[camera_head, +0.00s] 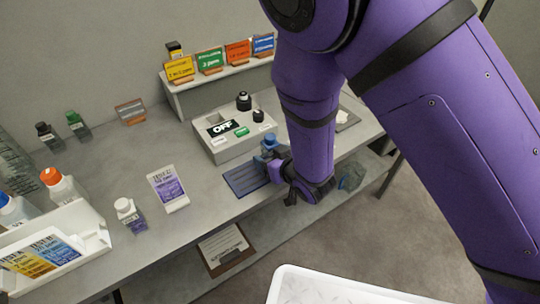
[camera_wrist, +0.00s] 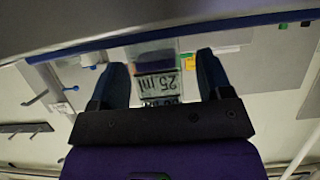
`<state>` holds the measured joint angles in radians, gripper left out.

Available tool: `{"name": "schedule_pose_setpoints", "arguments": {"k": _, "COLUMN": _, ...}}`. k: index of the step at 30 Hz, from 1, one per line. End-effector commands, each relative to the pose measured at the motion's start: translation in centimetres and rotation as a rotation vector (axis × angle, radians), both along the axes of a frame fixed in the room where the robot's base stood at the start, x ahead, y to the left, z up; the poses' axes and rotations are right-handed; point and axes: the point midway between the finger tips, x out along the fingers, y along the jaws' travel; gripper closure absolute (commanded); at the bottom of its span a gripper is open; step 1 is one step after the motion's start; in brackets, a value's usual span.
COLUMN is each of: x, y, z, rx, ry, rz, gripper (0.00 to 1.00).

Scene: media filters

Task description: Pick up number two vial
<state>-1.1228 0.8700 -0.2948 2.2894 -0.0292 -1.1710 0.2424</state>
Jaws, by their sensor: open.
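My gripper (camera_wrist: 160,72) is open in the wrist view, its two dark blue fingers on either side of a clear container with a "25 ml" label (camera_wrist: 158,86). The label appears upside down. I cannot tell whether the fingers touch the container, and no vial number is readable. In the head view my gripper (camera_head: 272,168) is low over the blue mat (camera_head: 243,180) at the table's front edge. A small blue part (camera_head: 268,146) shows beside it; I cannot tell whether it is a cap or a finger. My arm hides part of this area.
A control box marked OFF (camera_head: 232,130) stands just behind the mat. A white-capped bottle (camera_head: 127,213) and a purple-white card (camera_head: 169,189) stand to the left. A white tray (camera_head: 85,245) holds bottles. Coloured signs (camera_head: 209,61) line the back shelf.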

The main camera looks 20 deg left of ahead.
Motion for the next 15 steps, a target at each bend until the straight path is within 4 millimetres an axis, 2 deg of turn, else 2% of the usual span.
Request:
{"name": "schedule_pose_setpoints", "arguments": {"k": 10, "x": 0.52, "y": 0.55, "z": -0.32, "rx": 0.0, "ry": 0.001, "rz": -0.001, "gripper": 0.28}}
{"name": "schedule_pose_setpoints", "arguments": {"k": 15, "x": 0.5, "y": 0.54, "z": -0.31, "rx": 0.0, "ry": 0.001, "rz": -0.001, "gripper": 0.67}}
